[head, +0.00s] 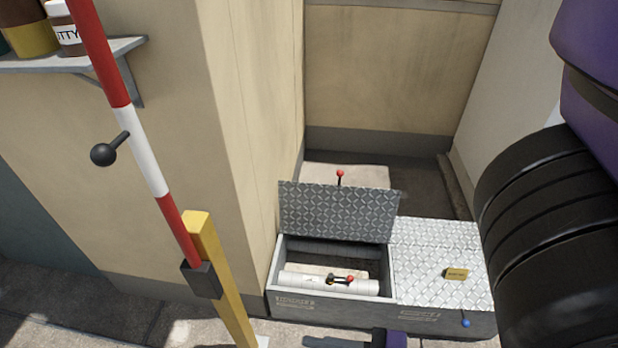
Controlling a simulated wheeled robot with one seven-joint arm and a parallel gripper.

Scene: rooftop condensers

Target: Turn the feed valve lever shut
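A valve lever with a red knob (349,279) sits on a white pipe (305,281) inside the open left compartment of a low grey box (385,312). The lever's short dark arm lies roughly along the pipe, with a small yellow part at its left end. The label on the box front is too small to read. Part of what seems to be my gripper (350,341) shows at the bottom edge, in front of the box and apart from the lever. Its fingertips are not clear, so I cannot tell its opening.
The left treadplate lid (338,212) stands raised, with a red-knobbed stem (340,174) at its top. The right lid (437,260) is closed, with a yellow tag (456,274). A blue knob (466,323) is at the front. A red-white barrier pole (140,150) and yellow post (222,280) stand left.

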